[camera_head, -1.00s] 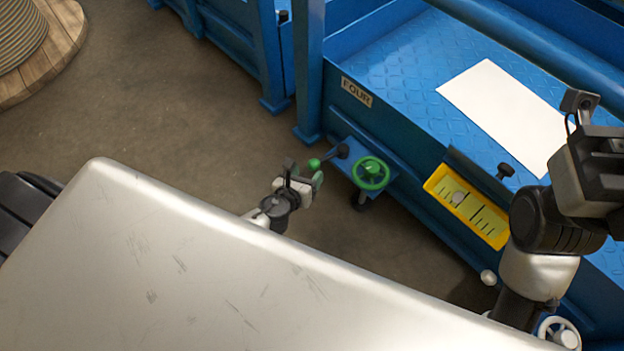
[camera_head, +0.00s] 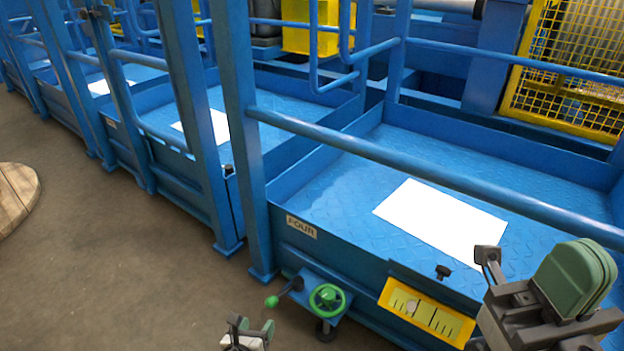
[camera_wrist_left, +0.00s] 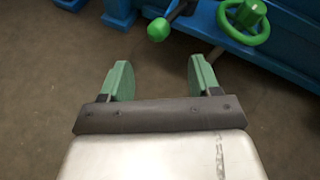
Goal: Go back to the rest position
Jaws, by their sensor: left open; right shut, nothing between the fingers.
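My left gripper (camera_head: 262,331) is at the bottom edge of the head view, below and left of a green handwheel (camera_head: 327,299) and a crank with a green knob (camera_head: 272,301). The left wrist view shows its two green fingers (camera_wrist_left: 156,82) apart, with only floor between them. The green knob (camera_wrist_left: 159,29) and the handwheel (camera_wrist_left: 243,14) lie beyond the fingertips, apart from them. My right gripper (camera_head: 577,277) is at the lower right of the head view, raised in front of the blue platform. Its green finger pads are together, with nothing visible held.
The blue platform (camera_head: 340,196) marked FOUR has railings, a white sheet (camera_head: 440,222) and a yellow scale plate (camera_head: 427,312). Similar blue platforms stand to the left. A wooden reel (camera_head: 18,196) is at the far left. Brown floor (camera_head: 110,270) in front is clear.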

